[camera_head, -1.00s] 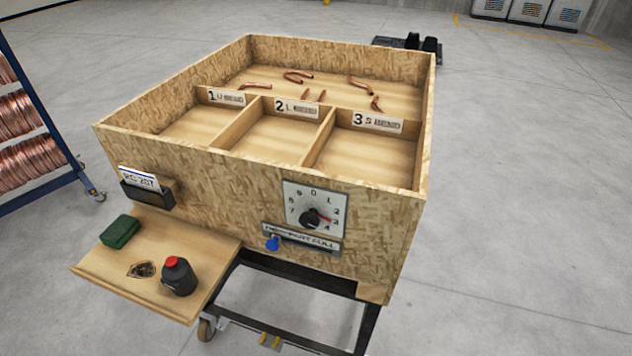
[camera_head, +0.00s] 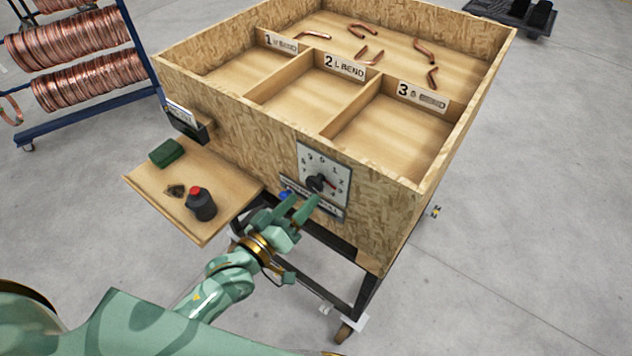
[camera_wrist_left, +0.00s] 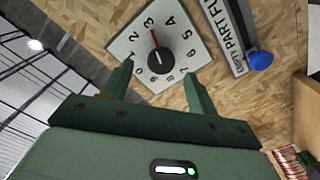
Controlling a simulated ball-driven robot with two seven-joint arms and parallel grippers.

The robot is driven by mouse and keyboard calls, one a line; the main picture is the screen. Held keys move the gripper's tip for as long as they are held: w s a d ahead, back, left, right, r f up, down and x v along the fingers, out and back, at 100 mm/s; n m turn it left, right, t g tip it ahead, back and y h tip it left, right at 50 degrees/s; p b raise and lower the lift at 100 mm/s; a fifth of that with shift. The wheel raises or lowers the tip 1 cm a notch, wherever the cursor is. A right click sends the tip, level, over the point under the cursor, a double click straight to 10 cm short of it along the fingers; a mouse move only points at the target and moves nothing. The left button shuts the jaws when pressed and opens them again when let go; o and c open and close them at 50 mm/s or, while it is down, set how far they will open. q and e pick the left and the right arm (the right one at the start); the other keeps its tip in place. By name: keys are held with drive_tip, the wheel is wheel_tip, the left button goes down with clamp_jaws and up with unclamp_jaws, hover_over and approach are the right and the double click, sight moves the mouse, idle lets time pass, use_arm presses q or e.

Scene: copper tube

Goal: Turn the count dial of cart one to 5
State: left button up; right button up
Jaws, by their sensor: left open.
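The count dial (camera_head: 338,170) is a white square plate with numbers around a black knob (camera_head: 316,183), on the front of the chipboard cart (camera_head: 380,207). In the left wrist view, the dial (camera_wrist_left: 183,74) appears turned, and its red pointer (camera_wrist_left: 154,38) points at about 3. My left gripper (camera_head: 303,199) is open and empty, just in front of and below the dial. In the wrist view, the left gripper's fingers (camera_wrist_left: 159,68) stand apart on either side of the knob (camera_wrist_left: 160,60). I cannot tell whether they touch the plate. My right gripper is not in view.
A blue knob (camera_wrist_left: 260,61) on a PART FULL plate (camera_wrist_left: 226,30) sits close beside the dial. A copper coil rack (camera_head: 85,127) stands left.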

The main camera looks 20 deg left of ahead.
sight(312, 187)
use_arm(q)
drive_tip(key=x, duration=0.6)
drive_tip(key=shift+w+a, duration=0.1)
drive_tip(key=shift+w, duration=0.05)
drive_tip(key=c, duration=1)
